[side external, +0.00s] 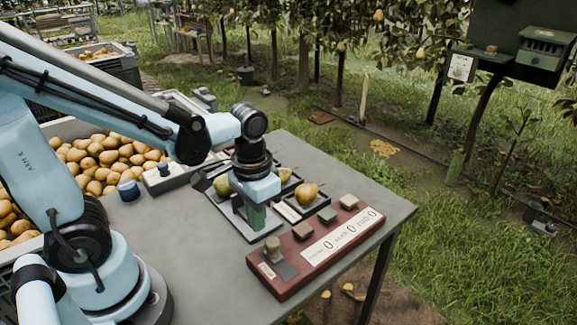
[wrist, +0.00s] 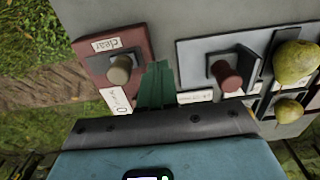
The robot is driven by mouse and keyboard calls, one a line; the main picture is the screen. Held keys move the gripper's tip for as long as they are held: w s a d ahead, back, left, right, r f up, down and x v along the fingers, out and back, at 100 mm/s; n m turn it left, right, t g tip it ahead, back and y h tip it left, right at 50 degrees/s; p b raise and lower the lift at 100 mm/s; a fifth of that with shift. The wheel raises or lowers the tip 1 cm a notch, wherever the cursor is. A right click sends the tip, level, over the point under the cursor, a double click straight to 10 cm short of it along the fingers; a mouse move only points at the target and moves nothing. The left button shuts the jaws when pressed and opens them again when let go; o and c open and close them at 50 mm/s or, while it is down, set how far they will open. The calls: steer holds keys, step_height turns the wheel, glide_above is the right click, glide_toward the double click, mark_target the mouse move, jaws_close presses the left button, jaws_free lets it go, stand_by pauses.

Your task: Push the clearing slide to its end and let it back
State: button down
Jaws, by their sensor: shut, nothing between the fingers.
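The clearing slide is a beige knob (side external: 272,247) on a dark plate at the near left end of the red counter box (side external: 300,285). In the wrist view the knob (wrist: 119,70) stands beside a label reading "clear". My gripper (side external: 254,222) points down with green fingers shut and empty, above the table and a little behind the knob. In the wrist view the fingers (wrist: 157,72) lie just right of the knob, with what looks like a small gap. The knob sits at one end of its plate. The counter's large digits look like zeros.
A grey plate with a reddish knob (wrist: 227,75) lies right of my fingers in the wrist view. Pears (side external: 307,193) sit in small trays behind the counter. A crate of pears (side external: 110,155) stands at left.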

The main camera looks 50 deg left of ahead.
steer(key=shift+r, duration=2.8)
steer(key=t, duration=0.2)
steer(key=w+a+r+t, duration=0.1)
steer(key=t, duration=0.1)
steer(key=w+a+t, duration=0.1)
steer(key=t, duration=0.2)
steer(key=shift+w+r, duration=0.2)
steer(key=shift+r, duration=0.05)
